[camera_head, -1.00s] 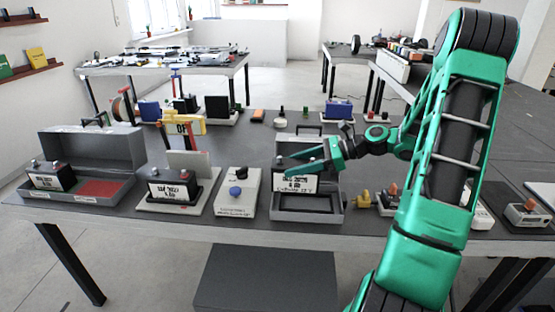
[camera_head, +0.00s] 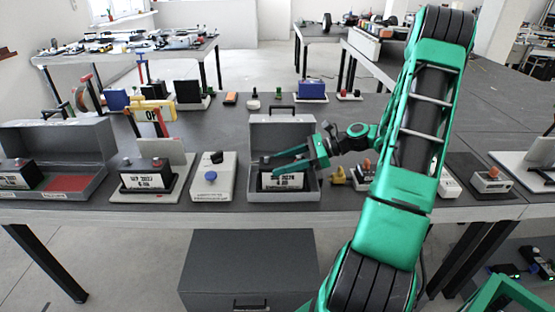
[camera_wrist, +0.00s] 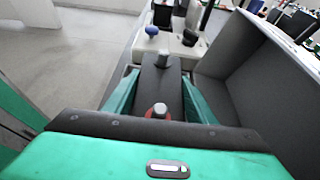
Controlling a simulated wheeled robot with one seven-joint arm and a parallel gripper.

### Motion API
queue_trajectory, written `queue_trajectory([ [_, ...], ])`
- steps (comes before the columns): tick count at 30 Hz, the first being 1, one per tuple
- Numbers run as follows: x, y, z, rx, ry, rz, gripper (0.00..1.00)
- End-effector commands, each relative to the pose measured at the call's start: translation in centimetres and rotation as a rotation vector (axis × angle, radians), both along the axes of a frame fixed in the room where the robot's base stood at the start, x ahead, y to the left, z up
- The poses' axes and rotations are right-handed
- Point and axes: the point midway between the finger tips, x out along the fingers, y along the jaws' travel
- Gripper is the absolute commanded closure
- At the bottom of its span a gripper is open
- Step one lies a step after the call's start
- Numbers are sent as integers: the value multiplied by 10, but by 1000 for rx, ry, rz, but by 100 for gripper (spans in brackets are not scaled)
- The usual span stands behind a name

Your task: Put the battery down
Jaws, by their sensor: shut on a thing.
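My gripper (camera_head: 280,162) is shut on a black battery (camera_head: 284,182) with a white printed label on its front. The battery sits low inside an open grey box (camera_head: 284,196), behind its front wall. Its underside is hidden, so I cannot tell whether it touches the box floor. In the wrist view, my gripper's green fingers (camera_wrist: 157,88) press the sides of the battery (camera_wrist: 159,88), with a grey terminal at its far end and a red-ringed one near me. The box's raised lid (camera_wrist: 236,85) stands to the right there.
A white device with a blue knob (camera_head: 212,178) stands left of the box. Another battery on a tray (camera_head: 147,175) and a second open grey box (camera_head: 60,150) are further left. Small yellow and orange parts (camera_head: 345,176) lie close on the right. The table's front edge is near.

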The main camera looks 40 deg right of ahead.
Motion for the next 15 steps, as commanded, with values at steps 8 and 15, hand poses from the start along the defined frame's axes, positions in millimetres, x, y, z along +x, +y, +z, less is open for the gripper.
queue_trajectory([
  [8,1,1,2,2,-7,2,100],
  [15,0,0,-1,0,0,0,31],
])
